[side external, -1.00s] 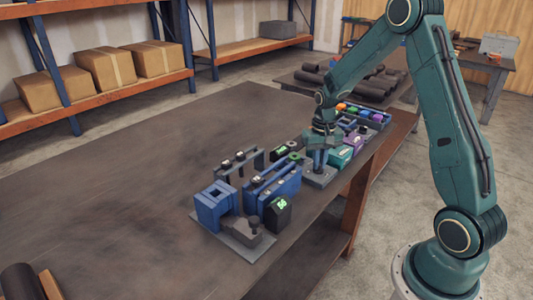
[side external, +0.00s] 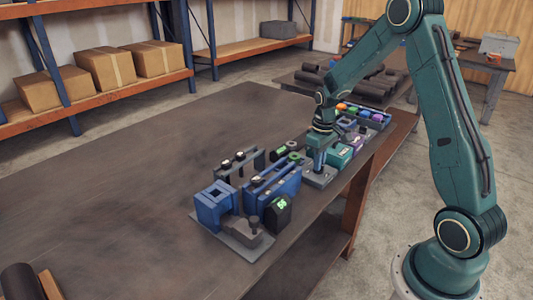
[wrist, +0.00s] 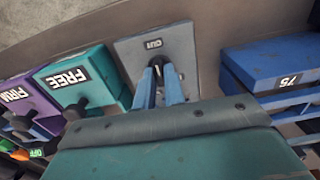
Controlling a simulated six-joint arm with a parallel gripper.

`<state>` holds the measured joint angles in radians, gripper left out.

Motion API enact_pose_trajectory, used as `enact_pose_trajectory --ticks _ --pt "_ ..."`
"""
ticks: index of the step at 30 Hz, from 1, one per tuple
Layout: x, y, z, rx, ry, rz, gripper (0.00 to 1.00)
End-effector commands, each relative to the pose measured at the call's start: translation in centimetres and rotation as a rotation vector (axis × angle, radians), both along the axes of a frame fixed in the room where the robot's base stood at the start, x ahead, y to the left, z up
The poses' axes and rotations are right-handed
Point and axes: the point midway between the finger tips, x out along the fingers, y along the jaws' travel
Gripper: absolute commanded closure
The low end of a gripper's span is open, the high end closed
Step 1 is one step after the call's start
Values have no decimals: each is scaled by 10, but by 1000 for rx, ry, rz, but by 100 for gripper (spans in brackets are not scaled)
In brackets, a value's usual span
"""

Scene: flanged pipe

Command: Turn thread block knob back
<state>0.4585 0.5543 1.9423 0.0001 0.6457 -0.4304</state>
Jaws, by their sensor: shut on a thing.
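The thread block (wrist: 153,44) is a grey block with a small dark label, at the top middle of the wrist view. In the side view the thread block (side external: 318,179) sits near the table's right edge. My gripper (side external: 319,163) points straight down onto it. In the wrist view my gripper (wrist: 163,72) has its two blue fingers close together over the block, shut on the knob (wrist: 160,92). The knob is mostly hidden by the fingers, so I cannot read its angle.
A teal FREE block (wrist: 75,76) and a purple FIRM block (wrist: 28,100) stand to the left in the wrist view. A blue block marked 75 (wrist: 275,65) is to the right. Blue fixtures (side external: 215,207) stand nearer the camera.

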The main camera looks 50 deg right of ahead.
Motion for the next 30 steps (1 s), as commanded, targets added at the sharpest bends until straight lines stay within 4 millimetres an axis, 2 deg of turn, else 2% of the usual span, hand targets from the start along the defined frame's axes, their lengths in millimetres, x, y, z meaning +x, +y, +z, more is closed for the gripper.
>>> enact_pose_trajectory --ticks 16,17,20,30 --pt "1 0 1 -1 -4 47 100" --pt "1 0 1 -1 -4 46 87" --pt "1 0 1 -1 -3 46 67" --pt "0 0 1 -1 -2 44 67"
